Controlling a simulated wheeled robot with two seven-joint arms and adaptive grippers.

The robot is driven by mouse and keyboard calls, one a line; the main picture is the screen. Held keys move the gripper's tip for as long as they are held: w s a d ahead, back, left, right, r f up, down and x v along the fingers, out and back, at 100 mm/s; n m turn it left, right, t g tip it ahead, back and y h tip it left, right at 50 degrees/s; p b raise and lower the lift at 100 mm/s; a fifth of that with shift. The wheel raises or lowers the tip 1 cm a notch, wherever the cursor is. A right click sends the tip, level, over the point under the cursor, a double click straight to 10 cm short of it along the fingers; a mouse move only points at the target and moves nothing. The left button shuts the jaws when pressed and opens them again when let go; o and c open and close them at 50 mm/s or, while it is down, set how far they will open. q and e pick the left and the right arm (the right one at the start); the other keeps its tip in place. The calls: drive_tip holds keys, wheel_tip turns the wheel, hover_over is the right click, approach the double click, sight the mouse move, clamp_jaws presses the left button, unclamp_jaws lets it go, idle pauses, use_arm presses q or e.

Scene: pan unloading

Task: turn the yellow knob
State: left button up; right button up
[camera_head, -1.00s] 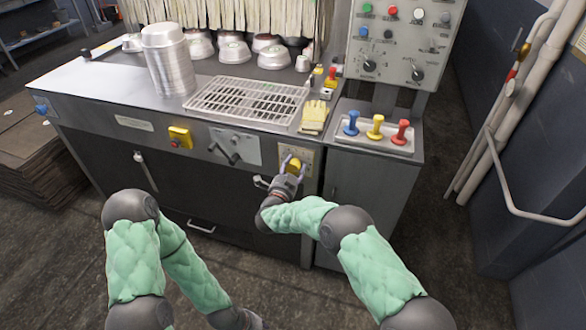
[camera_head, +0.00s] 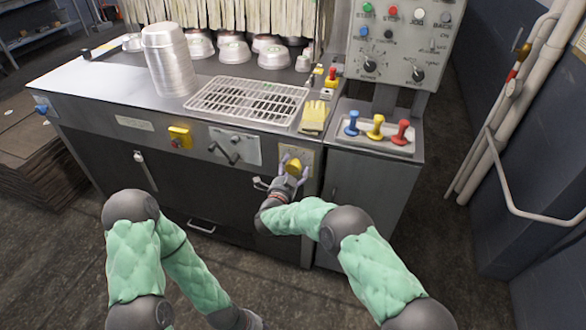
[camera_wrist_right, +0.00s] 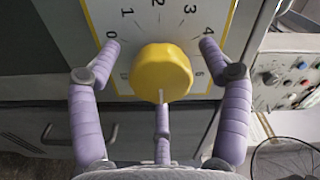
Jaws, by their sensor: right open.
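The yellow knob (camera_head: 294,166) is on a pale numbered dial plate on the machine's front, below the yellow gloves. In the right wrist view the knob (camera_wrist_right: 162,72) is centred, with a white mark at its lower edge. My right gripper (camera_head: 293,167) is at the knob, its purple fingers open. In the wrist view, two fingers of the right gripper (camera_wrist_right: 160,48) stand left and right of the knob with visible gaps, and a third is below it. My left gripper (camera_head: 247,320) is low at the bottom edge, partly cut off, and its fingers cannot be made out.
A yellow switch box (camera_head: 180,137) and a crank handle (camera_head: 226,151) are on the front panel to the left. Yellow gloves (camera_head: 314,117) lie above the knob. Blue, yellow and red levers stand on a tray (camera_head: 374,145) at right. Stacked pans (camera_head: 168,60) stand on the worktop.

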drive_tip(key=v, duration=1.1)
drive_tip(key=shift+s, duration=0.2)
drive_tip(key=s+d+f+n+g+y+p, duration=0.25)
drive_tip(key=s+d+f+n+g, duration=0.2)
drive_tip(key=f, duration=0.45)
drive_tip(key=s+d+f+n+g+y+p, duration=0.2)
drive_tip(key=s+d+f+n+g+y, duration=0.25)
drive_tip(key=f, duration=0.45)
drive_tip(key=s+d+f+n+g+y+p, duration=0.1)
drive_tip(key=s+g, duration=0.3)
drive_tip(key=s, duration=0.8)
drive_tip(key=s+d+f+n+g+y+p, duration=0.1)
drive_tip(key=s+d+n+g+p, duration=0.1)
drive_tip(key=s, duration=1.1)
drive_tip(key=shift+d+n+g+y, duration=0.3)
drive_tip(key=shift+d+n+g, duration=0.35)
drive_tip(key=shift+g, duration=0.25)
drive_tip(key=shift+w, duration=0.1)
